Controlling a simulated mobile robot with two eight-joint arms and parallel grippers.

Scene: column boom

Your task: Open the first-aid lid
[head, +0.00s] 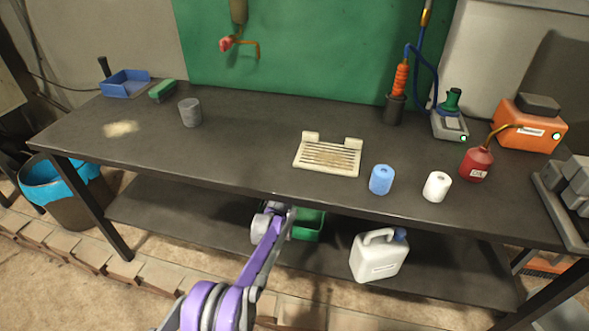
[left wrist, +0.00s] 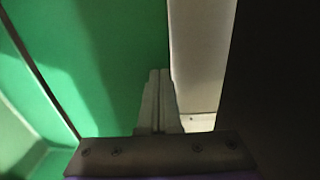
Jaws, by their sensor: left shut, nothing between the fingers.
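A green box (head: 309,226), the likely first-aid box, sits on the lower shelf under the bench in the head view. The bench edge and my arm partly hide it, and I cannot tell how its lid stands. My left arm reaches under the bench edge to the box's left side; its fingertips are hard to make out there. In the left wrist view my left gripper (left wrist: 158,88) is shut and empty, in front of a green surface (left wrist: 110,60) on the left. I cannot tell whether the fingers touch it. My right gripper is not in view.
The dark bench top (head: 250,135) hangs over the lower shelf (head: 175,218). A white jerrycan (head: 378,260) stands right of the green box. A bin with a blue liner (head: 62,185) is at the left. A slatted tray (head: 325,158) and two rolls are on the bench.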

